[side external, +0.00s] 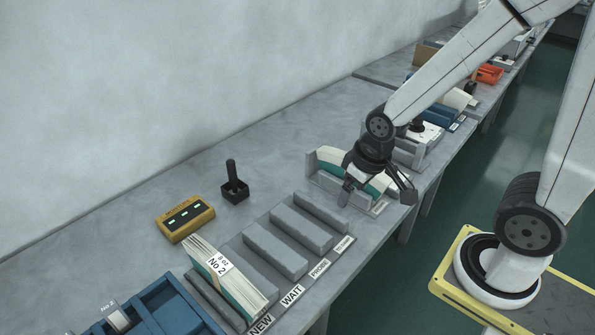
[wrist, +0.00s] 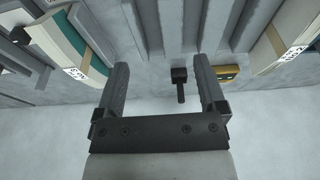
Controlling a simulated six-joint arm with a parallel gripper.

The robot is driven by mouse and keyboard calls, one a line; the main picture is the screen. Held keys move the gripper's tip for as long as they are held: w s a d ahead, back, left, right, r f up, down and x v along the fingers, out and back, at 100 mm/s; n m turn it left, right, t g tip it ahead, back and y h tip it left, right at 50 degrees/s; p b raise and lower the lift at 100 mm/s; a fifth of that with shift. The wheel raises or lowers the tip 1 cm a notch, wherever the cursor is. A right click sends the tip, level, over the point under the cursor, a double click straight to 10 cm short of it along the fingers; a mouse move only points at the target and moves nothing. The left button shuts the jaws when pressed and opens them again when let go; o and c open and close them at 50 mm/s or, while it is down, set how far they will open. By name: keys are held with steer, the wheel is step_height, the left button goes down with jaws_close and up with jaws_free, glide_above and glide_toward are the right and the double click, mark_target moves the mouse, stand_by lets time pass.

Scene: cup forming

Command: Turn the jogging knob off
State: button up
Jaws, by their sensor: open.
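I cannot pick out the jogging knob for certain. A small dark knob-like shape (side external: 418,125) shows on a white unit (side external: 432,133) behind my wrist in the side view, partly covered by my arm. My gripper (side external: 378,192) points down, open and empty, over a grey tray holding a cream and teal stack (side external: 330,157). The wrist view shows both fingers of my gripper (wrist: 160,75) spread apart with nothing between them. The same stack appears at upper left there (wrist: 70,45). Whether the fingers touch the tray I cannot tell.
A grey slotted rack (side external: 275,250) with labels holds a stack marked No 2 (side external: 222,270). A yellow box with green lights (side external: 184,217) and a black holder with an upright handle (side external: 234,185) stand behind it. A blue tray (side external: 150,315) is at front left.

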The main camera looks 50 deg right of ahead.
steer(key=m+g, duration=0.3)
steer(key=m, duration=1.3)
glide_toward(392, 165)
steer(key=shift+s+a+f, duration=0.15)
steer(key=shift+a+f, duration=0.4)
steer(key=shift+a, duration=0.35)
steer(key=shift+s+d+f, duration=0.15)
steer(key=shift+d+f, duration=0.05)
steer(key=shift+d, duration=0.25)
steer(key=shift+f, duration=0.15)
steer(key=shift+s+f, duration=0.1)
steer(key=shift+f, duration=3.65)
